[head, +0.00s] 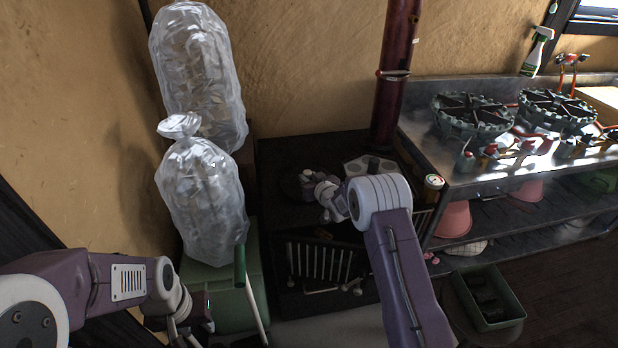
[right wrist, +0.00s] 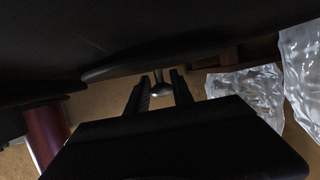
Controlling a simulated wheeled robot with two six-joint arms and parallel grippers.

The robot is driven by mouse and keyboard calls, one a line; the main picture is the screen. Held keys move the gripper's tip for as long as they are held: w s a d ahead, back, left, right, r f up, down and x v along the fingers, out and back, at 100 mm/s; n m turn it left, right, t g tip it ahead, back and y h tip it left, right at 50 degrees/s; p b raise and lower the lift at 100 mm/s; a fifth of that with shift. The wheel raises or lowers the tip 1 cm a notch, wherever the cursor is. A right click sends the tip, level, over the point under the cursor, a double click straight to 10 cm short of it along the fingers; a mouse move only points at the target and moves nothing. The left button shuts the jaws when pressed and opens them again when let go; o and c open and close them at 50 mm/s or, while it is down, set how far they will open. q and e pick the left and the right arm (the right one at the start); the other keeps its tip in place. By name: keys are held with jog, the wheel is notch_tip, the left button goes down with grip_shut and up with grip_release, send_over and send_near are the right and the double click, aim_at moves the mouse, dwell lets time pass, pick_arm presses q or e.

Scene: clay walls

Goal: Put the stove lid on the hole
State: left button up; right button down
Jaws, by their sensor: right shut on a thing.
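The black stove (head: 275,155) stands in the middle of the head view, with a dark red pipe (head: 393,70) rising behind its right side. My right gripper (head: 306,176) is low over the stove top at its left part. In the right wrist view it (right wrist: 160,90) is shut on the small metal knob of the dark stove lid (right wrist: 125,68). The lid also shows dimly in the head view (head: 289,188). The hole cannot be made out against the dark top. My left gripper (head: 205,318) is at the lower left, its fingers unclear.
A pale holder (head: 370,166) sits on the stove top right of my gripper. A can (head: 433,188) stands at right. Filled clear bags (head: 203,195) stand left. A green-handled tool (head: 240,267) is near my left gripper. A steel counter (head: 470,180) with burners is at right.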

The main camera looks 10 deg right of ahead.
jog(key=shift+s+f+b, duration=0.15)
jog(key=shift+f+b, duration=0.25)
jog(key=shift+f, duration=0.05)
